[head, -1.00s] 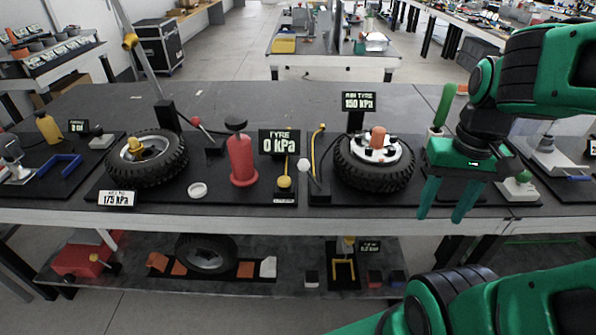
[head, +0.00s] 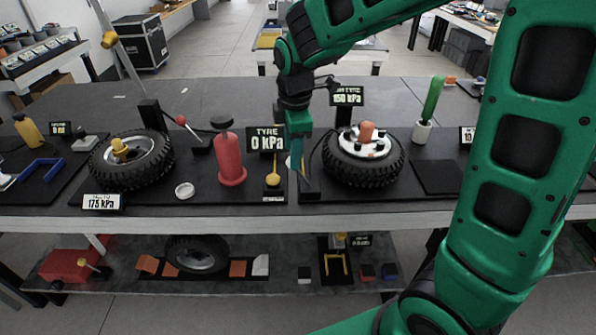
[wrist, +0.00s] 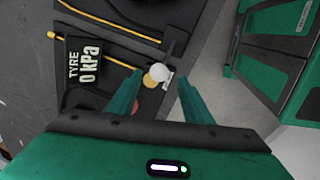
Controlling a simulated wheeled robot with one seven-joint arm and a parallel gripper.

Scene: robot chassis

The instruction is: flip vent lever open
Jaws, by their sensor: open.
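My gripper (head: 299,170) is open and points down at the boundary between the two tyre boards. In the wrist view, its two green fingers (wrist: 160,77) stand on either side of a white round knob (wrist: 159,71), which lies close to their tips; contact cannot be told. A dark stalk shows beside this knob. A yellow ball (wrist: 150,81) on a yellow rod sits just left of it; it also shows in the head view (head: 272,180). No readable label shows which one is the vent lever. In the head view my fingers largely hide the white knob.
The tyre sign (head: 267,139) reads 0 kPa. A red-knobbed lever (head: 181,119) is beside the left tyre (head: 131,160).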

